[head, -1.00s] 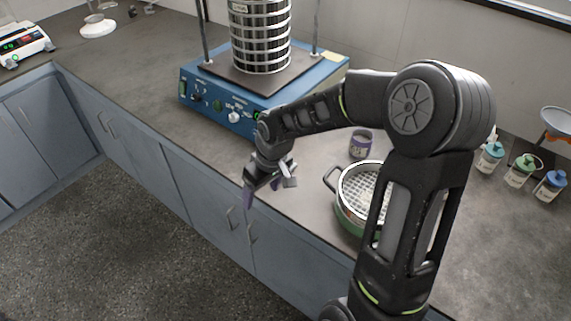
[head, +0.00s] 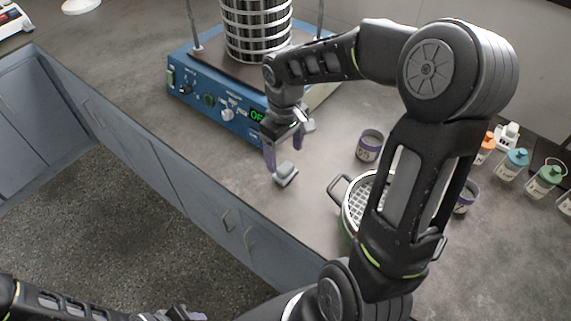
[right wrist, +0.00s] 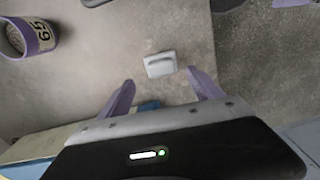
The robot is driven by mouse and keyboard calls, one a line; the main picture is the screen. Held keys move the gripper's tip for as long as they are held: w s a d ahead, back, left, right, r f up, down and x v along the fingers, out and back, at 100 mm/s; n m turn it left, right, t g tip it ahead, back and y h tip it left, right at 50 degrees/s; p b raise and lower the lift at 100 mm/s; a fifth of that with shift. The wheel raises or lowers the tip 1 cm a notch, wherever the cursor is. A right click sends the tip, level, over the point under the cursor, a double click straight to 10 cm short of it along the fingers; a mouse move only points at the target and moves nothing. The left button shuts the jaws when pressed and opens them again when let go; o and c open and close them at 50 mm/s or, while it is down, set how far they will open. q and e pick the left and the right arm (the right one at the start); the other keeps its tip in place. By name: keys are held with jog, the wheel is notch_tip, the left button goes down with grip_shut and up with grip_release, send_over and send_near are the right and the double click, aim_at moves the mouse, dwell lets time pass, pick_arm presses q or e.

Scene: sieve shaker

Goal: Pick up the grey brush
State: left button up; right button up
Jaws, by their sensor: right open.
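The grey brush (head: 286,174) is a small light-grey block with a raised grip, lying on the dark counter in front of the blue shaker. It also shows in the right wrist view (right wrist: 160,65), just beyond the fingertips and between their lines. My right gripper (head: 284,156) has purple fingers, spread apart and empty, pointing down close to the brush. In the right wrist view the fingers (right wrist: 160,80) frame the brush without visibly touching it. My left gripper (head: 184,314) is at the bottom edge of the head view, mostly cut off, so its jaws cannot be judged.
The blue shaker (head: 209,101) carries a sieve stack (head: 257,32) behind the gripper. Several bottles (head: 513,163) stand farther right. The counter's front edge is close to the brush.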

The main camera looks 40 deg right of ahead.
aim_at(285, 167)
jog(key=shift+s+a+r, duration=0.1)
jog(key=shift+s, duration=0.05)
jog(key=shift+f, duration=1.4)
jog(key=shift+f+p, duration=0.65)
jog(key=shift+f, duration=1.95)
jog(key=shift+s, duration=0.1)
jog(key=c, duration=1.3)
jog(key=shift+r, duration=0.15)
jog(key=shift+c, duration=0.2)
